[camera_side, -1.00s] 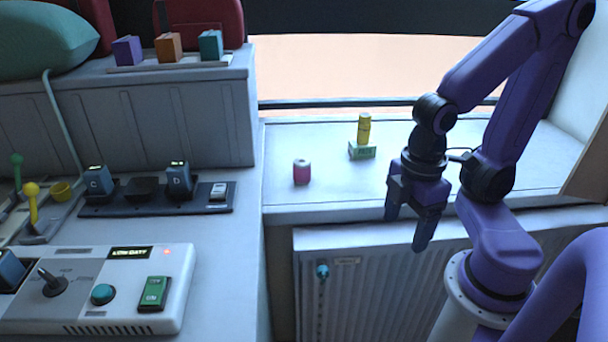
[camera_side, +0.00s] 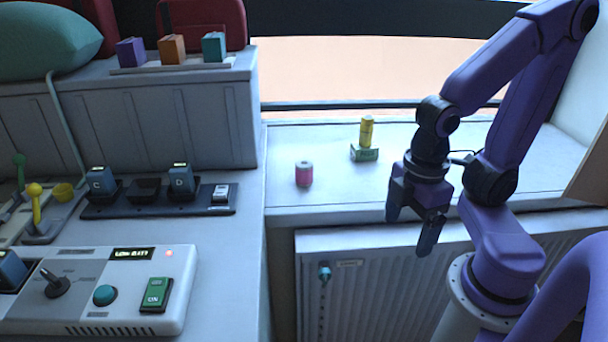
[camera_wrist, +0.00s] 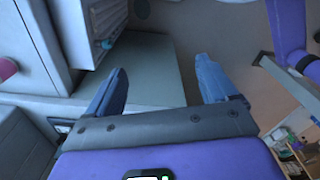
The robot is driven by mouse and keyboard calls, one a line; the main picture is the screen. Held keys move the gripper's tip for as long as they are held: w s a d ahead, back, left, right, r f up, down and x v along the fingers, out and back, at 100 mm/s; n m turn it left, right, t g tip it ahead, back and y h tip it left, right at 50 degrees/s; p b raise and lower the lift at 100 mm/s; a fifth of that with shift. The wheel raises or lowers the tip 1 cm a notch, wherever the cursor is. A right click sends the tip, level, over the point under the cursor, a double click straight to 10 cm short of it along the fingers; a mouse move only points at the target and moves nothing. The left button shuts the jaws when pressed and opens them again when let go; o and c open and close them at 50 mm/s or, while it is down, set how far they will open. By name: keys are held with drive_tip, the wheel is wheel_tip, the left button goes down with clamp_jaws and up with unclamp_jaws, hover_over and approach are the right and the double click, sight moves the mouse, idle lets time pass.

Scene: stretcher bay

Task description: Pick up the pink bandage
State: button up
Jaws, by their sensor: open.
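The pink bandage (camera_side: 304,174) is a small upright roll with a pale top. It stands on the white ledge in the side view. A pink shape at the left edge of the wrist view (camera_wrist: 6,70) looks like the same roll, partly cut off. My gripper (camera_side: 411,228) is to the right of the bandage, over the ledge's front edge, with its fingers pointing down. In the wrist view my gripper (camera_wrist: 162,70) has its fingers wide apart with nothing between them.
A yellow roll (camera_side: 366,131) stands on a green box (camera_side: 364,153) behind and right of the bandage. A ribbed panel (camera_side: 385,285) lies below the ledge. A grey counter with a control box (camera_side: 90,290) and a dark charger strip (camera_side: 150,198) is at left. Ledge around the bandage is clear.

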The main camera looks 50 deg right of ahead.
sight(305, 174)
drive_tip(key=w+d+f+n+t+h, duration=0.25)
drive_tip(key=w+d+h, duration=0.25)
drive_tip(key=w+h, duration=0.3)
drive_tip(key=w+d+f+n+t+h, duration=0.2)
drive_tip(key=w+d+f+h, duration=0.3)
drive_tip(key=w, duration=0.6)
drive_tip(key=w+a+f+n+t, duration=0.2)
drive_tip(key=w+f+n+t, duration=0.7)
drive_tip(key=n, duration=0.1)
drive_tip(key=shift+g, duration=0.25)
drive_tip(key=x, duration=1.7)
drive_tip(key=shift+w+d, duration=0.2)
drive_tip(key=shift+w, duration=0.05)
drive_tip(key=c, duration=1)
